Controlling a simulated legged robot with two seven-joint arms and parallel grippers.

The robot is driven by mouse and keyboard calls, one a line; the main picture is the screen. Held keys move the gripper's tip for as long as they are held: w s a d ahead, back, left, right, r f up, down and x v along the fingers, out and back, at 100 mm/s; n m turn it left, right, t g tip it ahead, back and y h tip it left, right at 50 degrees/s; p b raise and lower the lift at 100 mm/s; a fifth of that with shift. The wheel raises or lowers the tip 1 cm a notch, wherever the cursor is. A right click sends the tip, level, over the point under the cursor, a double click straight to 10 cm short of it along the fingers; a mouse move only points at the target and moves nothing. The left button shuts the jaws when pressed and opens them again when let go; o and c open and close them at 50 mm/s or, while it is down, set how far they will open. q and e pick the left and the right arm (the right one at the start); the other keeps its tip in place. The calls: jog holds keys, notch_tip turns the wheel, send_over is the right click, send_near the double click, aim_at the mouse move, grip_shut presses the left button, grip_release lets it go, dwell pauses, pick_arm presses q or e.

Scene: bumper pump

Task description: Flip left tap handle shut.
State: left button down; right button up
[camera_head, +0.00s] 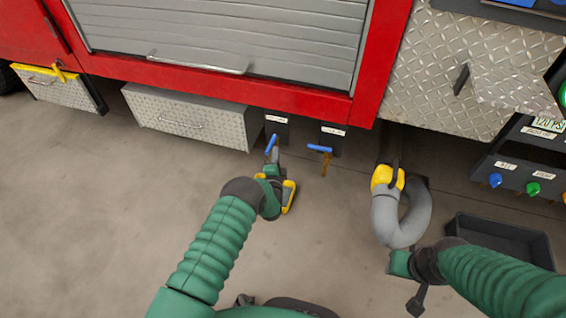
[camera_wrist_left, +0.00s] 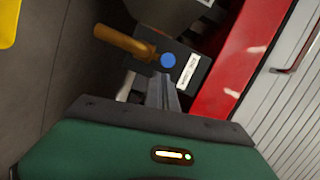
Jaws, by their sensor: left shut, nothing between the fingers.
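The left tap handle (camera_head: 271,144) is a small blue lever below the truck's red edge, pointing diagonally toward me. My left gripper (camera_head: 274,157) is at this handle, fingers shut and empty; contact cannot be made out. Its spout is hidden behind the gripper. The left wrist view shows the closed fingers (camera_wrist_left: 158,90) in front of a labelled dark plate (camera_wrist_left: 188,72) with a round blue end (camera_wrist_left: 168,60) and a brass spout (camera_wrist_left: 125,42); I cannot tell which tap this is. My right gripper (camera_head: 415,285) is low at the right, its fingers unclear.
The right tap handle (camera_head: 319,149) is blue and lies sideways above a brass spout (camera_head: 325,165). A grey hose (camera_head: 386,220) with a yellow coupling (camera_head: 386,178) is to the right. A dark bin (camera_head: 505,235) stands behind my right arm. Floor at the left is clear.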

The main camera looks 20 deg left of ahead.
pick_arm(q)
jog(key=shift+a, duration=0.25)
pick_arm(e)
jog(key=shift+f, duration=0.1)
